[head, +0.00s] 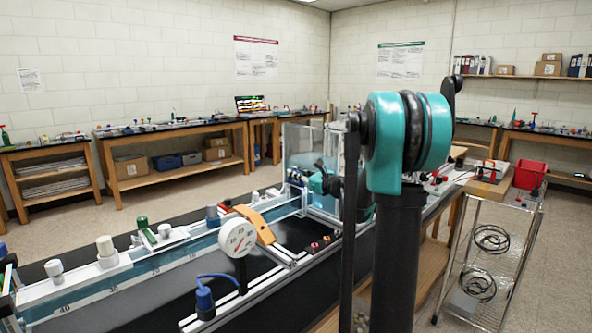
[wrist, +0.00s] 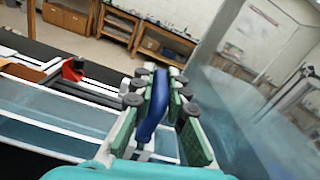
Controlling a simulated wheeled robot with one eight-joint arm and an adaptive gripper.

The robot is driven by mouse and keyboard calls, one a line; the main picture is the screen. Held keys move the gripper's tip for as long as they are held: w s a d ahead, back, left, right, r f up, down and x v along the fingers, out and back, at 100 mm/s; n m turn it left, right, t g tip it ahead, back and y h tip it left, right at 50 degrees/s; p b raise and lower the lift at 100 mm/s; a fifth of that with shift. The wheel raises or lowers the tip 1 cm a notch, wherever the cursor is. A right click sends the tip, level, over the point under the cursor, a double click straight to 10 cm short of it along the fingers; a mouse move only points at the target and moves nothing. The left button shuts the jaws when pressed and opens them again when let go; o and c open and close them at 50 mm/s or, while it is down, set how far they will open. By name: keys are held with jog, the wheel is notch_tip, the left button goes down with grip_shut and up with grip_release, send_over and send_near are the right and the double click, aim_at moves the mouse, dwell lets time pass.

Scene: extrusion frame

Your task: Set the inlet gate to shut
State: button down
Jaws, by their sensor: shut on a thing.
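A blue handle (wrist: 154,108), which I take to be the inlet gate's lever, runs lengthwise between the green pads of my gripper (wrist: 160,85) in the wrist view. The gripper is shut on it. The handle's base is partly hidden by the fingers, so the gate's setting cannot be read. In the head view, my gripper (head: 297,178) is at the far end of the bench channel, by the clear-walled tank (head: 299,143). My arm hides part of that area.
The long channel (head: 120,282) runs along the black bench. A round dial gauge (head: 237,237), an orange bracket (head: 256,225) and several knobs stand along it. A wire cart (head: 497,205) with a red bin (head: 530,174) is at right. Clear floor lies behind the bench.

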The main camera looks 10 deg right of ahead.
jog(key=shift+s+f, duration=0.1)
jog(key=shift+f, duration=0.05)
jog(key=c, duration=1.5)
grip_release()
jog(key=shift+c, duration=0.2)
jog(key=shift+d, duration=0.1)
jog(key=v, duration=1.1)
jog(key=shift+s+d, duration=0.2)
jog(key=shift+s, duration=0.15)
